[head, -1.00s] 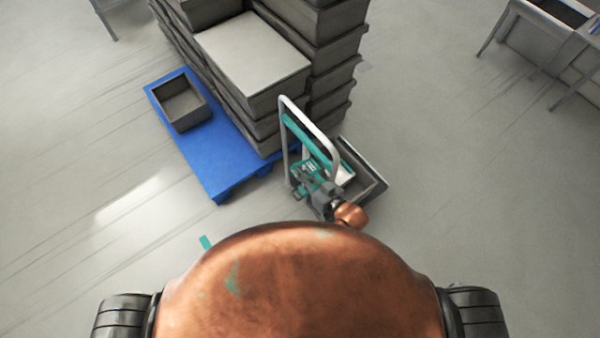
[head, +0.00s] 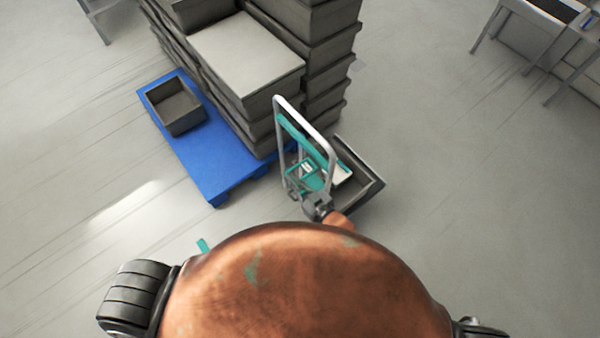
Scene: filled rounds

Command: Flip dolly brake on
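The dolly has a grey tubular handle loop (head: 327,139) with a teal bar inside it. It stands beside the blue pallet, with a grey open crate (head: 368,198) low on its right side. My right gripper (head: 316,207) is at the lower part of the handle frame, close to a teal block (head: 308,173). The fingers are small and partly covered, so I cannot tell whether they touch anything or are shut. No brake pedal can be made out. My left gripper cannot be made out.
A blue pallet (head: 215,160) carries tall stacks of grey crates (head: 262,75) and one small open crate (head: 177,106). Tables (head: 525,25) stand at the upper right. The floor to the right is clear. A small teal piece (head: 203,246) shows beside my copper-coloured body.

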